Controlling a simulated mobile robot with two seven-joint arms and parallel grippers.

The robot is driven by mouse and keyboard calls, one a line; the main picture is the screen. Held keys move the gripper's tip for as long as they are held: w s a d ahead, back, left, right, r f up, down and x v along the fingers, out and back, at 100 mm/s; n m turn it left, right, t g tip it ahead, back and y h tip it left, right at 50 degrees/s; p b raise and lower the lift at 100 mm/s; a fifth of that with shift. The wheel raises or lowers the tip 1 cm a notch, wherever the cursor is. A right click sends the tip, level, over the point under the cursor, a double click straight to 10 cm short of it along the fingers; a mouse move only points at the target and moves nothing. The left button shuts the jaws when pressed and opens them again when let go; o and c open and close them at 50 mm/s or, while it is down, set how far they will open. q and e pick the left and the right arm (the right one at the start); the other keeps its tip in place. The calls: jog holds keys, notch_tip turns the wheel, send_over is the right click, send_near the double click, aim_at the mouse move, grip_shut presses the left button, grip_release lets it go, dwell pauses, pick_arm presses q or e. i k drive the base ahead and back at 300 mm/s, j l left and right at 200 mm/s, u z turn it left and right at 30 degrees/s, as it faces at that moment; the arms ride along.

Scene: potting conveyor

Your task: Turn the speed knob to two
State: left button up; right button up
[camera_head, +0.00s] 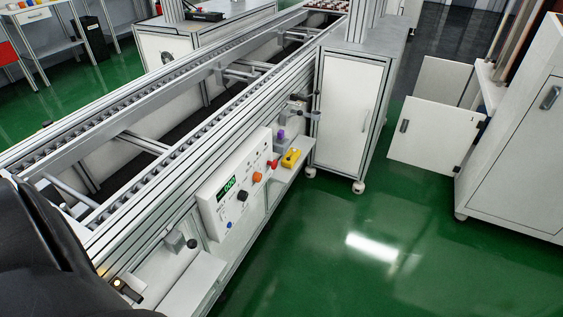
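A white control panel (222,207) is fixed to the near side of the conveyor, in the middle of the head view. Its small green-lit display (227,189) seems to read zeros. Below the display is a black knob (243,195). An orange knob (257,177) and a red knob (271,164) sit farther along the panel, and a blue button (229,225) sits at its near lower part. The labels are too small to read, so I cannot tell the speed knob or its setting for certain. Neither of my grippers shows.
The conveyor (160,165) runs from lower left to top centre. A yellow object (291,157) lies on a side ledge past the panel. A white cabinet (340,115) on casters stands beyond it. The green floor (380,250) between is clear.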

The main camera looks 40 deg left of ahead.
aim_at(257, 177)
jog(key=i+l+u, duration=0.1)
jog(key=i+u, duration=0.35)
jog(key=i+l+u, duration=0.25)
jog(key=i+u, duration=0.2)
jog(key=i+l+u, duration=0.45)
